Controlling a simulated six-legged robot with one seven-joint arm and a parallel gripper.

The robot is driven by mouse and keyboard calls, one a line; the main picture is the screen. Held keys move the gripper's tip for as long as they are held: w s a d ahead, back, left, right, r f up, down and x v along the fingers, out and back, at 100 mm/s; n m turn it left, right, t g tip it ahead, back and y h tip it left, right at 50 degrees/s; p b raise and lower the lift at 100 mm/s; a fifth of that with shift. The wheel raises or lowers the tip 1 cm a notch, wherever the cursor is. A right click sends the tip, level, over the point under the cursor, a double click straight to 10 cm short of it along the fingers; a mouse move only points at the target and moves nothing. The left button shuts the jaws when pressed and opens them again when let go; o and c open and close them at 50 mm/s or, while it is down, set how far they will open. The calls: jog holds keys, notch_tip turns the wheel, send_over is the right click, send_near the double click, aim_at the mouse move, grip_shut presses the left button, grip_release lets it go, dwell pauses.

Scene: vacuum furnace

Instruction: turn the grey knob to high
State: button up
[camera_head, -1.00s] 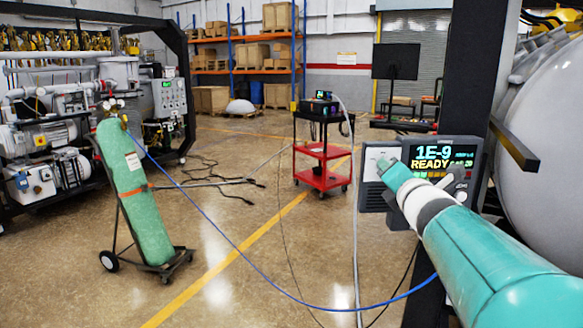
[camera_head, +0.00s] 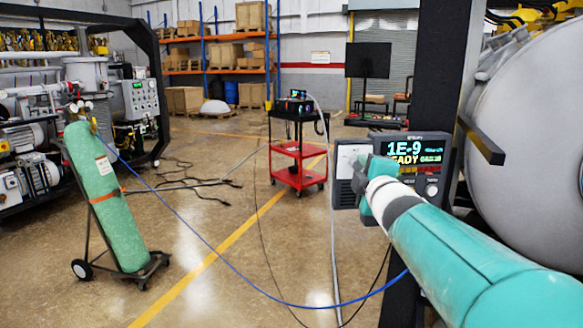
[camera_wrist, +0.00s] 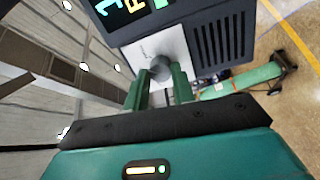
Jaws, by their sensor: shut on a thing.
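The grey knob (camera_wrist: 160,67) sits on a light panel (camera_wrist: 150,45) of a dark instrument box in the wrist view. My gripper (camera_wrist: 161,82) has its two green fingers on either side of the knob, shut on it. In the head view my gripper (camera_head: 366,178) is at the left part of the instrument box (camera_head: 440,150) and hides the knob. The knob's pointer and any high mark are too small or covered to read. The box's screen (camera_head: 407,150) reads 1E-9, with a partly covered word below.
A second, pale knob (camera_head: 432,189) is on the box's right side. A dark post (camera_head: 436,75) stands behind it, beside a large grey vessel (camera_head: 530,130). A blue hose (camera_head: 240,265) crosses the floor. A green cylinder (camera_head: 110,205) and red cart (camera_head: 298,165) stand farther left.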

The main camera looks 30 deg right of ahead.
jog(key=shift+w+a+m, duration=0.1)
jog(key=shift+a+m, duration=0.1)
jog(key=shift+m, duration=1.5)
jog(key=o, duration=1)
jog(key=shift+w, duration=0.1)
jog(key=shift+s, duration=0.45)
jog(key=v, duration=1.3)
jog(key=shift+a, duration=0.1)
